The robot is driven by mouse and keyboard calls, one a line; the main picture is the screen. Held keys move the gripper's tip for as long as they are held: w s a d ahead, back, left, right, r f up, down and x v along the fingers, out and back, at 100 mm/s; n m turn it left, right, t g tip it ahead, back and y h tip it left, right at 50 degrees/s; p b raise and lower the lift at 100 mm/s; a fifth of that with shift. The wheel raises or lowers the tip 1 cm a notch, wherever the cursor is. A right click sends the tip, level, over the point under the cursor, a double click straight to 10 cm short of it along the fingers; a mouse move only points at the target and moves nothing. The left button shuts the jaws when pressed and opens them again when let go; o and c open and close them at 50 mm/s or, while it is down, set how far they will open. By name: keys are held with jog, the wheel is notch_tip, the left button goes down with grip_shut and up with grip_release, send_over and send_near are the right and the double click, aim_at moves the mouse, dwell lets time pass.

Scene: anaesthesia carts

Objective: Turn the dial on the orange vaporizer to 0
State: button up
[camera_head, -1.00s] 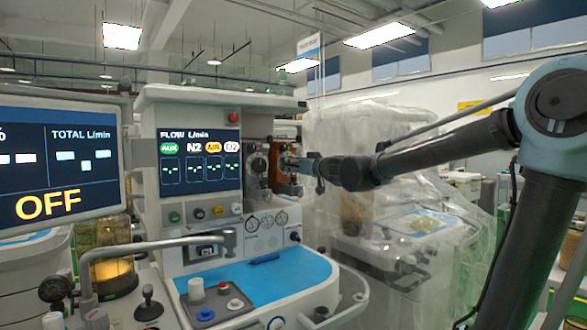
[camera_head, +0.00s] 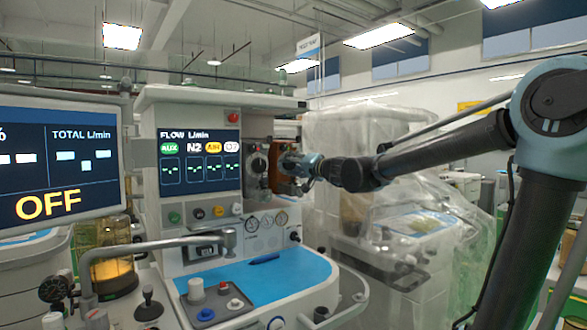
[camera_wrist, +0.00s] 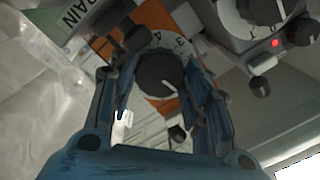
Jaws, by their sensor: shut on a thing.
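The orange vaporizer (camera_head: 274,168) is mounted on the right side of the anaesthesia machine, partly hidden by my gripper (camera_head: 290,164). In the wrist view the orange vaporizer (camera_wrist: 158,20) shows behind its dial (camera_wrist: 158,74), a black knob with a white numbered ring. A few numerals, such as 3 and 4, show at the ring's upper right. My gripper (camera_wrist: 160,88) has one blue finger on each side of the dial and is shut on it. The finger pads hide part of the ring, and I cannot tell the exact setting.
Plastic-covered equipment (camera_head: 365,140) stands behind my arm. A blue work surface (camera_head: 290,270) lies below.

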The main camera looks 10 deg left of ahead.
jog(key=shift+w+d+m, duration=0.1)
jog(key=shift+d+m, duration=0.1)
jog(key=shift+m, duration=0.8)
jog(key=shift+f, duration=0.1)
jog(key=o, duration=1.1)
jog(key=shift+w, duration=0.1)
jog(key=shift+v, duration=4)
jog(key=shift+f, duration=0.1)
